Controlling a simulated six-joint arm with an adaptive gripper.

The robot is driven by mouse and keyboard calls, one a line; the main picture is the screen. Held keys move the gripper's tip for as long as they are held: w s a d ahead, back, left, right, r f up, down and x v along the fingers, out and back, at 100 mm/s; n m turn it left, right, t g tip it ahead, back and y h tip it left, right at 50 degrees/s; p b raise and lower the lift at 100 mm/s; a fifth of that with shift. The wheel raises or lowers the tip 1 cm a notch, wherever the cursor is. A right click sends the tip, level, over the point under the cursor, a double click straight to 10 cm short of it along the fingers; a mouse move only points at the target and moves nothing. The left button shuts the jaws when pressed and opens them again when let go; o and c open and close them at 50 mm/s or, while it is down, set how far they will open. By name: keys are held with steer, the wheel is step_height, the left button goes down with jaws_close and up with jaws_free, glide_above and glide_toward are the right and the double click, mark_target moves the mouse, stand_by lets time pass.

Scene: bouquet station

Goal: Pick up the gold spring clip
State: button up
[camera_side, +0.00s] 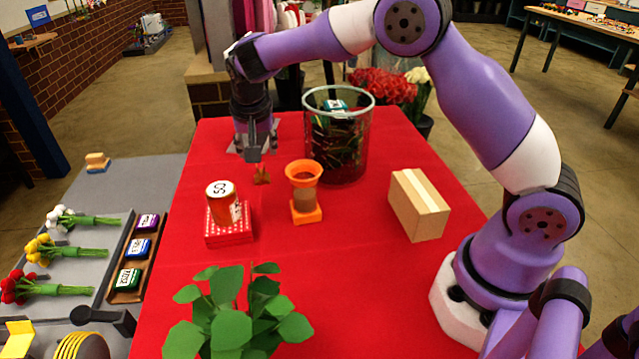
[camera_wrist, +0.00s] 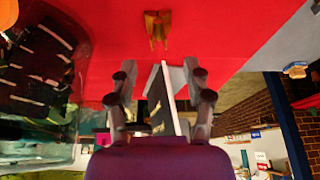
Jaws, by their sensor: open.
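The gold spring clip (camera_side: 261,175) is small and orange-gold and sits on the red tabletop, left of the orange-capped timer. In the wrist view the clip (camera_wrist: 157,28) shows near the top centre, on the red surface beyond my fingertips. My gripper (camera_side: 259,148) hangs pointing down near the table's far left part, a little behind the clip in the side view. In the wrist view my gripper (camera_wrist: 159,86) has its fingers spread, with nothing held between them. The clip is apart from the fingers.
A glass bin (camera_side: 340,150) stands right of my gripper. The orange timer (camera_side: 305,190), a can (camera_side: 222,204) on a red dotted box (camera_side: 229,236) and a wooden block (camera_side: 419,204) stand nearby. Leaves (camera_side: 235,318) fill the near side. Red table (camera_side: 345,240) is clear between timer and block.

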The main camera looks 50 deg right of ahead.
mark_target(260, 165)
steer(key=x, duration=0.6)
steer(key=shift+f, duration=0.35)
jaws_close()
